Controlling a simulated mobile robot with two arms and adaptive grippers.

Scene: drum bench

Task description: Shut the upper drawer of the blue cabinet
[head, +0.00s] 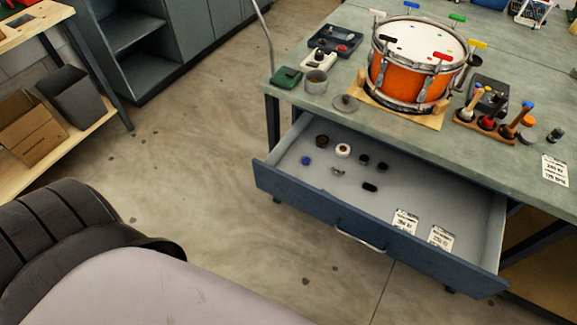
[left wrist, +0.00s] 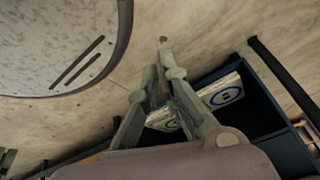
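A blue-fronted drawer (head: 330,222) stands pulled out under the green bench top in the head view. Its front carries a pale bar handle (head: 360,240). Inside lie several small round parts and two white labels (head: 440,238). I cannot tell from the view whether another drawer sits below it. My left gripper (left wrist: 160,66) shows in the left wrist view with its fingers converging and the tips close together; nothing shows between them. It does not show in the head view, and my right gripper is in neither view.
The bench top (head: 480,165) holds an orange drum (head: 400,80), a rack of tools and small trays. A wooden shelf with a grey bin (head: 75,97) stands at the left. The concrete floor (head: 200,170) before the drawer is clear. A dark blue open box-like unit (left wrist: 260,110) shows in the left wrist view.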

